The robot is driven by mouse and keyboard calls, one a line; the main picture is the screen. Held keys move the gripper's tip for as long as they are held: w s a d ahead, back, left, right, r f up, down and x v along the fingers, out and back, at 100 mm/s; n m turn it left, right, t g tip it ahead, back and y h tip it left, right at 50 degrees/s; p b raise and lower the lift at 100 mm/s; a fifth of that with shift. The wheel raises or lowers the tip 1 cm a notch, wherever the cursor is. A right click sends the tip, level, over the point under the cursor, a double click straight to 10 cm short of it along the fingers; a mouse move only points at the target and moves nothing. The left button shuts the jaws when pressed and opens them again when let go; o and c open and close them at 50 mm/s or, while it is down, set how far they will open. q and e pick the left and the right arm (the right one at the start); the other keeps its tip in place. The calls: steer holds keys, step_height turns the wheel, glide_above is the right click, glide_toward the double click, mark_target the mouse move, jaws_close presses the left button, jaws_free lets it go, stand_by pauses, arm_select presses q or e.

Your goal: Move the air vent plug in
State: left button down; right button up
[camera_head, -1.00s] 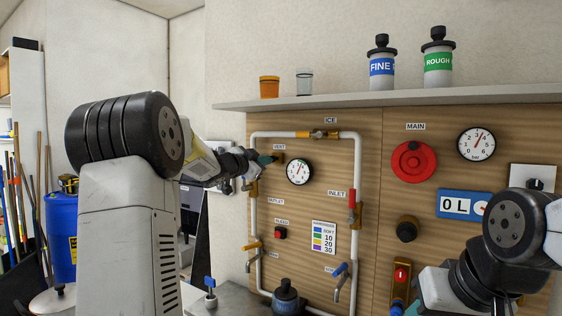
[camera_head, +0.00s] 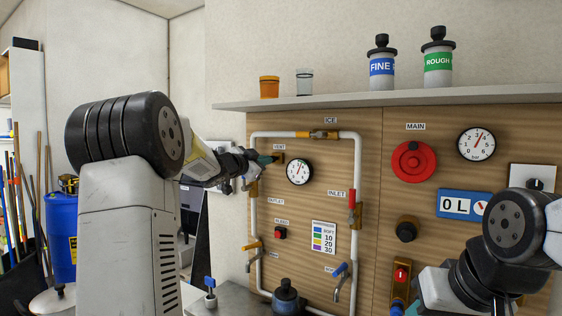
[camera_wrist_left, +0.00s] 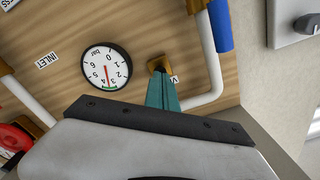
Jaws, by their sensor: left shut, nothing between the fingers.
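The brass air vent plug (camera_head: 280,157) sticks out of the wooden panel just under the VENT label, left of the small gauge. In the left wrist view it shows as a brass piece (camera_wrist_left: 156,63) at the tip of my fingers. My left gripper (camera_head: 266,160) is shut, its teal fingers pointing at the plug. In the left wrist view the fingertips (camera_wrist_left: 161,78) touch or nearly touch the plug; I cannot tell which. My right gripper (camera_head: 412,306) is only partly in view at the bottom, low in front of the panel.
The small gauge (camera_head: 299,172) is close to the right of the plug. White pipes (camera_head: 357,170) with valves frame this part of the panel. A red MAIN knob (camera_head: 414,162) is further right. A shelf (camera_head: 330,101) with bottles and cups runs above.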

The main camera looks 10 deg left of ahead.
arm_select(q)
steer(key=shift+w, duration=0.1)
steer(key=shift+w+d, duration=0.15)
steer(key=shift+w, duration=0.15)
steer(key=shift+w+d, duration=0.15)
steer(key=shift+w, duration=0.25)
steer(key=s+a+n+y, duration=0.2)
steer(key=s, duration=0.5)
steer(key=s+a+n+y, duration=0.3)
steer(key=s, duration=0.5)
steer(key=s+d+f+n+g, duration=0.2)
steer(key=s+f, duration=0.4)
steer(key=s, duration=0.4)
steer(key=s+d+f+n+g, duration=0.1)
steer(key=s+d+f+g, duration=0.4)
steer(key=s, duration=0.5)
steer(key=s+d+f+n+g+h, duration=0.1)
steer(key=s+d+f+n+g, duration=0.1)
steer(key=s+d+f, duration=0.3)
steer(key=s+f+g, duration=0.1)
steer(key=s+f, duration=0.3)
steer(key=s, duration=0.1)
steer(key=shift+s+d+f+n+g, duration=0.2)
steer(key=shift+s+n+g, duration=0.1)
steer(key=shift+s+g, duration=0.1)
